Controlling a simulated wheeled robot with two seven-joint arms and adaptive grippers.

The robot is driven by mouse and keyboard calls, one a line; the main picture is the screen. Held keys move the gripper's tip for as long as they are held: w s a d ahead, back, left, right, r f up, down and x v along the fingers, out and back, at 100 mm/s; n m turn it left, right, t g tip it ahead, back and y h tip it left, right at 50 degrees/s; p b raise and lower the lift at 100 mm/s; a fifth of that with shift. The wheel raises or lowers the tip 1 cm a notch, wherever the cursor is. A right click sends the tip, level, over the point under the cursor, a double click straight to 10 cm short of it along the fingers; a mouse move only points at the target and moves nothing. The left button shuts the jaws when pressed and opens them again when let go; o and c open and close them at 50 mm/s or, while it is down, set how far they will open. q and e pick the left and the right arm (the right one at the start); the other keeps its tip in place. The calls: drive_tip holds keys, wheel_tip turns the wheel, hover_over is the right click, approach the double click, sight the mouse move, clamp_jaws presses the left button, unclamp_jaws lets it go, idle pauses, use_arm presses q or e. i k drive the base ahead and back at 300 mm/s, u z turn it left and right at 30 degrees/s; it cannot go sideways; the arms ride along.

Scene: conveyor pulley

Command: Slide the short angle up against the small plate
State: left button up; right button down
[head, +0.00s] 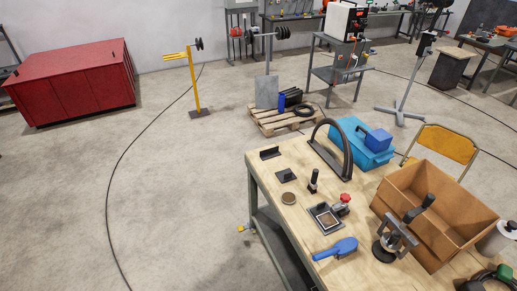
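A short dark angle (270,153) lies near the far left corner of the wooden worktable (262,185), with one flange standing up. A small dark plate (286,176) lies just nearer to me and slightly right of it, with a raised dark part on it that is too small to make out. A gap of bare wood shows between the two, so they look apart. Neither of my grippers shows in the head view.
Right of them stand a black arched piece (346,150), a blue case (362,145), and a cardboard box (436,205). Nearer are a round disc (288,198), a dark upright tool (313,182), a square frame (325,217), a blue-handled tool (336,249) and a black-handled metal tool (396,240).

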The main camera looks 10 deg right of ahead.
sight(267, 153)
drive_tip(key=u, duration=0.4)
drive_tip(key=i, duration=1.3)
drive_tip(key=u, duration=0.2)
